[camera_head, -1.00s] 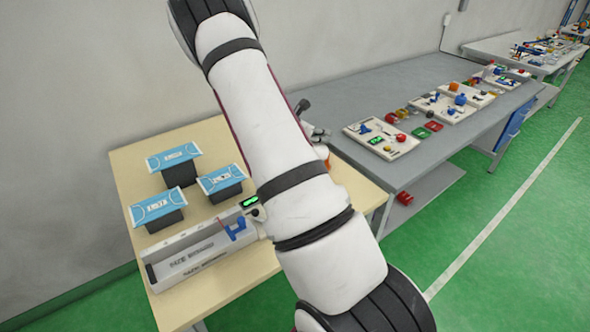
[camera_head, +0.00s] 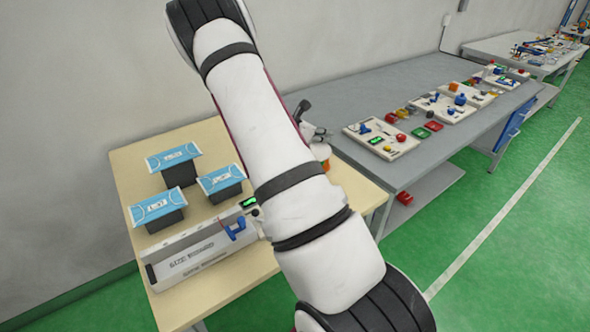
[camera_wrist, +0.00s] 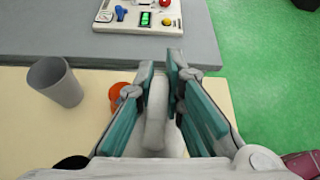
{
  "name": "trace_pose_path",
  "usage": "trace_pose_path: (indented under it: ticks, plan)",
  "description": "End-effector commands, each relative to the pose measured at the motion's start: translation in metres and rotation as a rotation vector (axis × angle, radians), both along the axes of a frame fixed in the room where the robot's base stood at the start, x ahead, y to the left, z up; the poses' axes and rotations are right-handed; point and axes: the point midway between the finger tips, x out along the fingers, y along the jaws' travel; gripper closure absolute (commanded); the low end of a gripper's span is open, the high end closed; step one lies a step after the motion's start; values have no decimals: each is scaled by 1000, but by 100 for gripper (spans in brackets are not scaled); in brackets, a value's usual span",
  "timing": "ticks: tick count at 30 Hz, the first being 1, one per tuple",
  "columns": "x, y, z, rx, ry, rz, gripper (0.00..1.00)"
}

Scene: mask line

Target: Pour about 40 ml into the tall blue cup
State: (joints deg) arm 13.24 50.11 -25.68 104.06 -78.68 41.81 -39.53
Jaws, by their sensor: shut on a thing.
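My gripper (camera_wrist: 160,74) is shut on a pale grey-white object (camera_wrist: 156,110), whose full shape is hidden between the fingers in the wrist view. A grey, open-topped cup (camera_wrist: 55,82) stands on the cream table to the left of the gripper, apart from it. An orange rounded thing (camera_wrist: 121,95) is just left of the fingers; it also shows beside my arm in the head view (camera_head: 322,153). My arm hides much of the gripper in the head view. I cannot make out a tall blue cup or any liquid.
The cream table (camera_head: 260,270) holds several blue-and-white packs (camera_head: 173,157) on dark stands. A long grey box (camera_head: 200,255) with a blue part (camera_head: 235,229) stands at its front. A grey bench (camera_head: 380,100) with boards of small parts adjoins it.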

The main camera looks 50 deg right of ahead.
Motion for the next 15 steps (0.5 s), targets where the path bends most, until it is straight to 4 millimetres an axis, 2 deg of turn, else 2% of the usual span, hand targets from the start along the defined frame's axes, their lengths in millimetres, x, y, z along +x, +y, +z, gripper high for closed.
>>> trace_pose_path:
  ticks: [15]
  plan:
    - [1, 2, 0, -33, 11, 1, 100]
